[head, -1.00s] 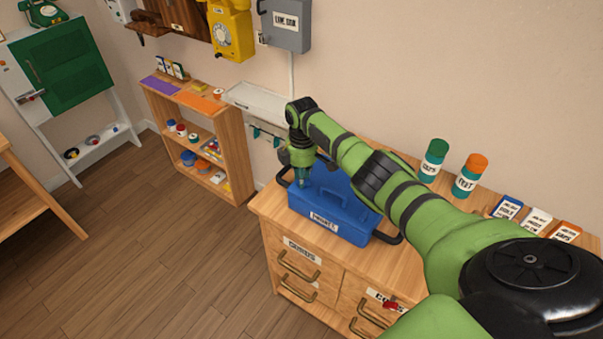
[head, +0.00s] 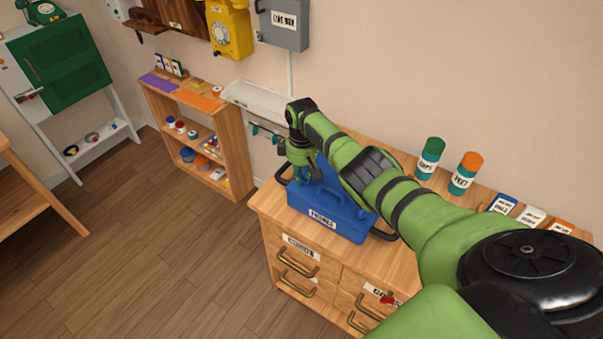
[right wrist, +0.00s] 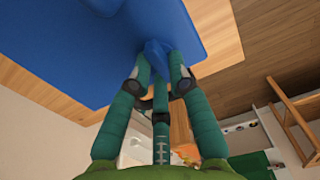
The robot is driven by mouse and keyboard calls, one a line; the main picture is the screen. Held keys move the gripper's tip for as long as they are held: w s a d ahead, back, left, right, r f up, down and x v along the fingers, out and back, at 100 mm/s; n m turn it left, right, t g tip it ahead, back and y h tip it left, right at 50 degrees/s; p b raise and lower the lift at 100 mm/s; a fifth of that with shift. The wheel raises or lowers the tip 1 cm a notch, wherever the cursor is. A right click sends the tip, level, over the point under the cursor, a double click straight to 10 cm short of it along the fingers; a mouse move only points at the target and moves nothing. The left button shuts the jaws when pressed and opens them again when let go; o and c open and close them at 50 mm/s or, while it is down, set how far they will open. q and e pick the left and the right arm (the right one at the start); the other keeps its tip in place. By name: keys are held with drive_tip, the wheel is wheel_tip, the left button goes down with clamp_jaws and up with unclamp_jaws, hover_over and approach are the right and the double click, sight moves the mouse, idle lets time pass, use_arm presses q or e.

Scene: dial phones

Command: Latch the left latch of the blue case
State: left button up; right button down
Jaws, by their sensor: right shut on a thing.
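The blue case (head: 335,222) stands on the wooden cabinet, with a white label on its front. In the right wrist view the case (right wrist: 60,50) fills the upper left. My right gripper (head: 303,179) points down at the case's left end. In the right wrist view its fingers (right wrist: 157,80) are closed around a small blue piece (right wrist: 156,52) at the case's edge, which looks like the left latch. A blue part (head: 326,170) of the case rises behind the gripper; I cannot tell if it is the lid. My forearm hides part of the case. My left gripper is out of view.
The wooden cabinet (head: 270,207) has drawers below. A green-capped jar (head: 430,158), an orange-capped jar (head: 465,173) and several small boxes (head: 530,215) stand at its right. A grey wall box (head: 283,22) and a yellow phone (head: 229,28) hang above. The floor (head: 140,260) at left is clear.

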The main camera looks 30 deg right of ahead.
idle(0.3)
drive_tip(key=c, duration=1.1)
unclamp_jaws()
drive_tip(key=shift+c, duration=0.2)
drive_tip(key=shift+r, duration=0.1)
wheel_tip(320, 180, up, 12)
